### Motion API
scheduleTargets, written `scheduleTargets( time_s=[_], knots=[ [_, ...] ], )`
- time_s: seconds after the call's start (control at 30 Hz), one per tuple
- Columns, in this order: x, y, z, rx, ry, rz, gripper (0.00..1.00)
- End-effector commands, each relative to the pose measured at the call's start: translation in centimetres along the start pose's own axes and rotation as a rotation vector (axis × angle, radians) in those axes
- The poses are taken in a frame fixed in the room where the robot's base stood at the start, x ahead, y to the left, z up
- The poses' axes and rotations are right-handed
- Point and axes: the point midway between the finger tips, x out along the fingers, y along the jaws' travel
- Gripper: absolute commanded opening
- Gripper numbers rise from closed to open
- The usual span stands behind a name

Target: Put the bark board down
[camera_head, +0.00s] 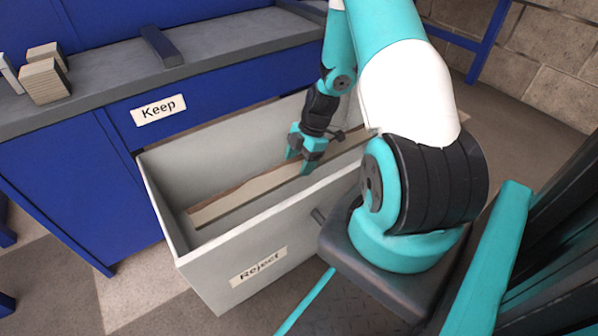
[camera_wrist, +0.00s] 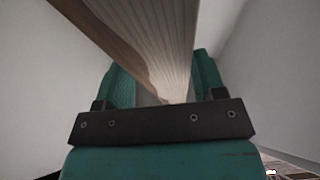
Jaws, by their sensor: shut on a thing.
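The bark board (camera_head: 245,190) is a long pale plank with a brown, wavy bark edge. It lies lengthwise inside the open white drawer labelled Reject (camera_head: 262,232), below the drawer's rim. My gripper (camera_head: 302,166) reaches down into the drawer and is shut on the board. In the wrist view the board (camera_wrist: 170,45) runs between the two teal fingers (camera_wrist: 160,90), its bark edge on the left. I cannot tell whether the board touches the drawer floor. Part of the board is hidden behind my gripper.
The blue bench front with a Keep label (camera_head: 158,110) stands behind the drawer. Its grey top (camera_head: 100,85) holds small wooden blocks (camera_head: 45,80) at the left and a dark bar (camera_head: 160,45). The drawer walls stand close around my gripper. Floor shows at the front left.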

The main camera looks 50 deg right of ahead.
Motion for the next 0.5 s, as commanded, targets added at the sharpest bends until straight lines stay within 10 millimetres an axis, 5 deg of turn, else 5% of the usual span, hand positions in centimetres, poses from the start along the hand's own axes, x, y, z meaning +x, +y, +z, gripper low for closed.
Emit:
scheduleTargets(
  time_s=[0.13, 0.5],
  knots=[
    [2.6, 0.0, 1.1, 0.0, 0.001, 0.0, 0.27],
    [2.8, 0.0, 1.1, 0.0, 0.001, -0.001, 0.27]
  ],
)
